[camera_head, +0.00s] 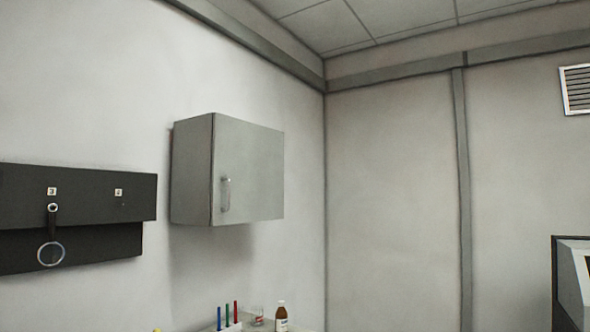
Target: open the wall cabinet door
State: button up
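The wall cabinet (192,172) is a grey box fixed high on the left wall, near the room corner. Its door (258,165) is the front face and looks closed, flush with the body. A short vertical metal handle (226,194) sits on the door's left side, low down. My gripper is not in this view, so its place relative to the handle does not show.
A dark panel (100,195) with numbered hooks and a hanging ring (51,253) is on the wall left of the cabinet. Below stand a rack of coloured tubes (227,315) and a brown bottle (281,318). The space before the door looks clear.

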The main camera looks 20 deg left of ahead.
aim_at(247, 186)
jog(key=u, duration=1.25)
jog(key=k, duration=0.55)
jog(key=z, duration=0.65)
jog(key=i, duration=2.7)
jog(key=u, duration=1)
jog(key=i, duration=0.3)
jog(key=u, duration=0.15)
jog(key=k, duration=0.7)
jog(key=u, duration=0.2)
